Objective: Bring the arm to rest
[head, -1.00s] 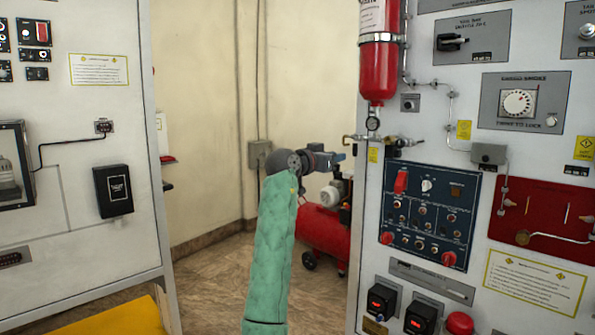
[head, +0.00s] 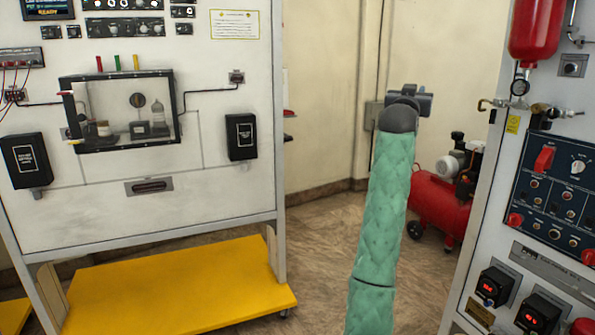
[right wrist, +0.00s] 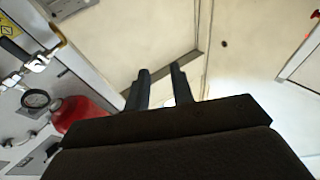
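My right arm, in a quilted green sleeve (head: 382,220), rises from the bottom of the head view. Its dark gripper (head: 425,100) is raised in the gap between the two panels, in front of the bare wall. In the right wrist view the two black fingers of my right gripper (right wrist: 160,83) stand apart with nothing between them. The gripper appears to touch nothing. My left gripper is not in view.
The right panel (head: 480,210), with a red cylinder (head: 537,30), stands right of my arm. The left panel (head: 235,75) has a glass-fronted box (head: 122,108) and a yellow platform (head: 180,285) below. A red compressor (head: 440,203) stands behind.

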